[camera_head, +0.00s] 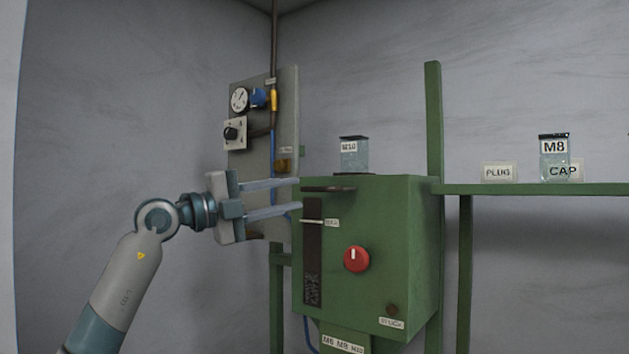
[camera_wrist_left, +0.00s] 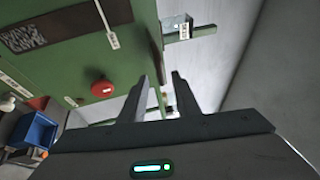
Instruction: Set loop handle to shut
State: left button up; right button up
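No part is clearly marked as the loop handle. On the grey wall panel (camera_head: 262,190) I see a yellow-orange piece (camera_head: 274,101) upright on the pipe, a blue fitting (camera_head: 257,97) by the gauge, and a small brass-coloured piece (camera_head: 283,165) beside a label. These are too small to tell which is the loop handle or how it is set. My left gripper (camera_head: 299,195) is open and empty, in front of the panel's lower part and beside the green machine's upper left edge. Its parted fingers also show in the left wrist view (camera_wrist_left: 160,78). My right gripper is out of view.
The green machine (camera_head: 385,225) has a red knob (camera_head: 356,258) and a slotted dark plate (camera_head: 312,270). A jar (camera_head: 354,154) stands on it. A green shelf (camera_head: 530,189) at right bears another jar (camera_head: 554,158). A blue bin (camera_wrist_left: 35,132) shows in the wrist view.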

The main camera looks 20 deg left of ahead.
aim_at(311, 190)
pick_arm(q)
jog(key=p+x, duration=0.2)
jog(key=x, duration=0.3)
jog(key=shift+w+d+r, duration=0.15)
jog(key=shift+d, duration=0.05)
jog(key=shift+w+d+p, duration=0.3)
jog(key=shift+w+d, duration=0.15)
jog(key=shift+w, duration=0.1)
grip_shut()
